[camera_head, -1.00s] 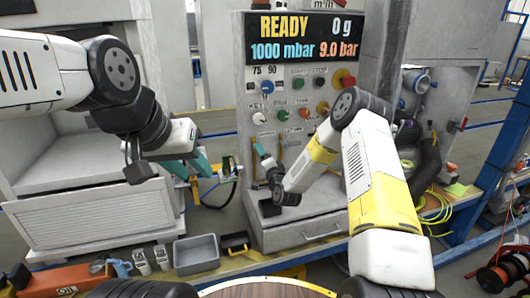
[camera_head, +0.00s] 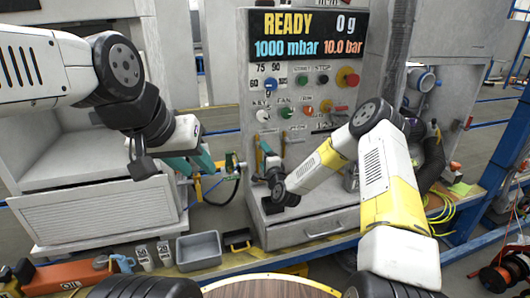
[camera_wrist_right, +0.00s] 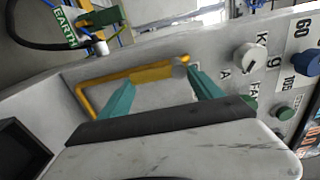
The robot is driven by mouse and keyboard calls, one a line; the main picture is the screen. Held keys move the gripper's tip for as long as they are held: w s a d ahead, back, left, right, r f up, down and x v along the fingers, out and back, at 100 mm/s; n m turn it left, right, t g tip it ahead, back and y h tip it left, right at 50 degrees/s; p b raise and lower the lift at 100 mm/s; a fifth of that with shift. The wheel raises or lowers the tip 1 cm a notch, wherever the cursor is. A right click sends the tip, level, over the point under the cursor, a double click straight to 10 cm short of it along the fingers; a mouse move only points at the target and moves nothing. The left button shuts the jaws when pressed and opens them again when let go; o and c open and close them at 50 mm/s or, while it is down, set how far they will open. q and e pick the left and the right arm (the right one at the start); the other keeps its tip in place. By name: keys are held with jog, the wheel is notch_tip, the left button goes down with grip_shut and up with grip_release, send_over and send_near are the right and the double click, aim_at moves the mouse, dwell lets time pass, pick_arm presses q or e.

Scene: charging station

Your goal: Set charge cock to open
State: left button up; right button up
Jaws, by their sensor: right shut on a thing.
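The charge cock shows in the right wrist view as a yellow lever (camera_wrist_right: 155,72) on the grey panel, with a yellow pipe bending down at its left end. My right gripper (camera_wrist_right: 160,76) has its teal fingers at the two ends of the lever's thick part and is shut on it. In the head view my right gripper (camera_head: 266,158) is at the panel's lower left, and the wrist largely hides the cock. My left gripper (camera_head: 196,163) hangs left of the panel with teal fingers apart, near a green hose fitting (camera_head: 229,161), and appears empty.
The panel display (camera_head: 308,35) reads READY, 0 g, 1000 mbar, 10.0 bar. Knobs and buttons, such as a blue knob (camera_head: 269,84), sit above my right gripper. A drawer (camera_head: 312,233) is below. A grey bin (camera_head: 198,249) stands on the front ledge.

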jog(key=o, duration=2.1)
jog(key=shift+s, duration=0.1)
jog(key=v, duration=0.7)
jog(key=shift+s+d, duration=0.15)
jog(key=shift+s, duration=0.15)
